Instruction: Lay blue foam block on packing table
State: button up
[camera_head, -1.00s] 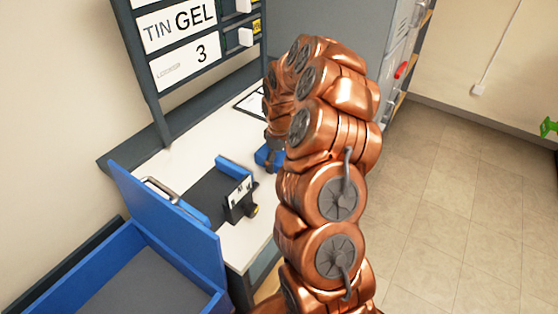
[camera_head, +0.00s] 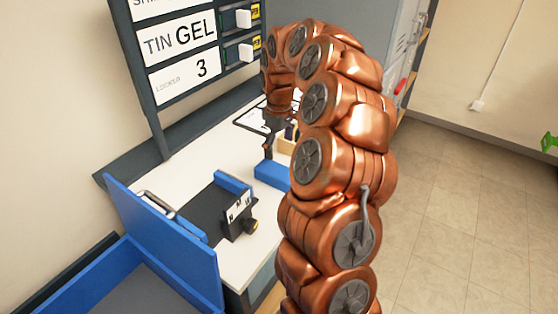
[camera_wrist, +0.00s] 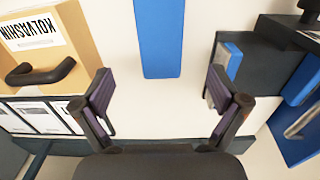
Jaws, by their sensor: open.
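The blue foam block (camera_head: 272,174) lies on the white top of the packing table (camera_head: 240,262), partly hidden by my arm in the head view. In the wrist view the block (camera_wrist: 160,38) lies flat, its near end just beyond my fingertips. My gripper (camera_wrist: 162,92) is open, with nothing between its two fingers. In the head view the gripper (camera_head: 279,143) is above the table near the block, partly hidden by my arm.
A dark fixture (camera_head: 238,219) with a blue strip stands left of the block. A blue bin (camera_head: 205,255) is at the lower left. A wooden box with a dark handle (camera_wrist: 84,38) is in the wrist view.

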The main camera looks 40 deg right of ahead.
jog(key=shift+r, duration=0.2)
jog(key=s+a+r, duration=0.3)
jog(key=s+a, duration=0.3)
jog(key=a, duration=0.3)
jog(key=s+a+r, duration=0.3)
jog(key=s+a, duration=0.3)
jog(key=a, duration=0.3)
jog(key=s+a+f+m+g, duration=0.1)
jog(key=s+a+f+m, duration=0.1)
jog(key=s, duration=0.8)
jog(key=s+a+f+m, duration=0.1)
jog(key=s+a, duration=0.4)
jog(key=s, duration=0.6)
jog(key=shift+f+m+g, duration=0.35)
jog(key=shift+m+g, duration=0.05)
